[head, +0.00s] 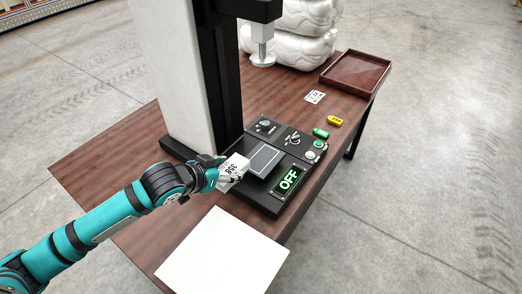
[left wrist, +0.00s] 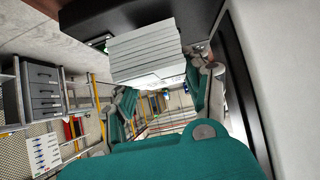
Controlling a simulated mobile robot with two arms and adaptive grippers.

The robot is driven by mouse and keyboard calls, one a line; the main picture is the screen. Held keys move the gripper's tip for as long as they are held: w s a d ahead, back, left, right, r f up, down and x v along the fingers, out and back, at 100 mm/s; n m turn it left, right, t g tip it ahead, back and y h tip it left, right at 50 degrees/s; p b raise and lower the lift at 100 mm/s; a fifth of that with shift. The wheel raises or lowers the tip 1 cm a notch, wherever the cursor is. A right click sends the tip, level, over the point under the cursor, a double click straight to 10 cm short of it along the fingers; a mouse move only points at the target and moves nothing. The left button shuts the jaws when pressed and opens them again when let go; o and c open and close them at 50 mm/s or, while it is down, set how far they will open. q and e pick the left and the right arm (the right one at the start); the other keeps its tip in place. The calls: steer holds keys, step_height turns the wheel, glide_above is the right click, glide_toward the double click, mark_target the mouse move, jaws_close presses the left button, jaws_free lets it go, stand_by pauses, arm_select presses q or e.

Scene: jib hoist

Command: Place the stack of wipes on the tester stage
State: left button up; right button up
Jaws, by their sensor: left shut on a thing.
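The stack of wipes (head: 234,168), a white block with a dark printed number, is in my left gripper (head: 218,172) in the head view. The left wrist view shows its layered pale edges (left wrist: 148,55) between the teal fingers. The tester stage (head: 264,160) is a grey square plate with a light border on the black tester base. The stack is at the stage's left side, tilted in the picture; I cannot tell whether it touches the stage or base. My right gripper is not in view.
The tester's tall column (head: 214,75) stands behind, with a round press head (head: 262,55) overhead. An "OFF" display (head: 289,180) and knobs flank the stage. A white sheet (head: 222,252) lies in front. A green marker, yellow item, card and red-brown tray (head: 355,73) are farther right.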

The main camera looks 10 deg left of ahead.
mark_target(240, 162)
arm_select(q)
steer(key=w+d, duration=0.2)
steer(key=w, duration=0.2)
steer(key=w+d+f+p, duration=0.1)
steer(key=w+d, duration=0.1)
steer(key=w, duration=0.2)
steer(key=w+d, duration=0.2)
steer(key=w, duration=0.2)
steer(key=shift+w+f+p, duration=0.2)
steer(key=shift+w+p, duration=0.1)
steer(key=shift+w, duration=0.1)
steer(key=shift+f, duration=1.75)
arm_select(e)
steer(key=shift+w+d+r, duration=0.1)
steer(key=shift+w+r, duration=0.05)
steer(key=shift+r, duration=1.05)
arm_select(q)
steer(key=o, duration=1.2)
steer(key=shift+f, duration=0.1)
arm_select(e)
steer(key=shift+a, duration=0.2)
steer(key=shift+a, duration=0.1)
